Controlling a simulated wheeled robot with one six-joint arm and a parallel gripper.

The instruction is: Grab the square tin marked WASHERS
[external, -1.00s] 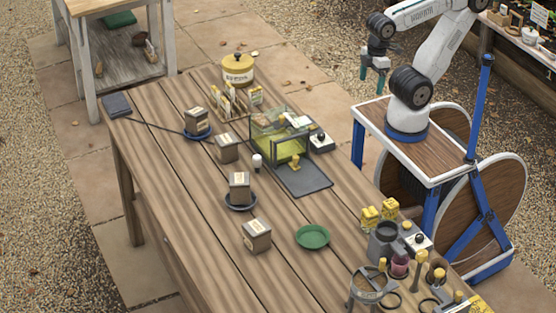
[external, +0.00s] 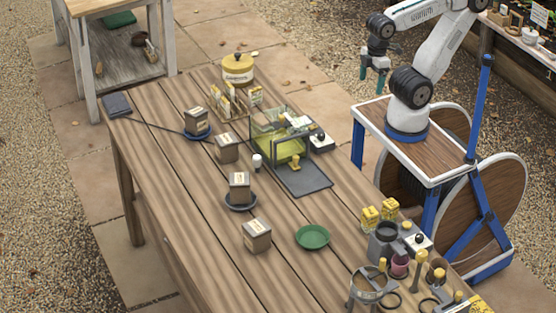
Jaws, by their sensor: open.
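Several square tins with pale labels stand on the wooden table; the label words are too small to read, so I cannot tell which is marked WASHERS. One tin (external: 196,121) stands on a blue saucer at the back left. A second tin (external: 227,149) stands on bare wood to its right and nearer. A third tin (external: 239,186) stands on a dark saucer. A fourth tin (external: 257,235) stands on bare wood nearest the front. My gripper (external: 372,76) is open and empty, raised beyond the table's right edge, well apart from all the tins.
A green dish (external: 313,237) lies right of the front tin. A glass case (external: 268,140) and dark mat (external: 304,180) stand behind it. A yellow-lidded pot (external: 238,69) is at the back. Cups and tools crowd the front right. The table's front left is clear.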

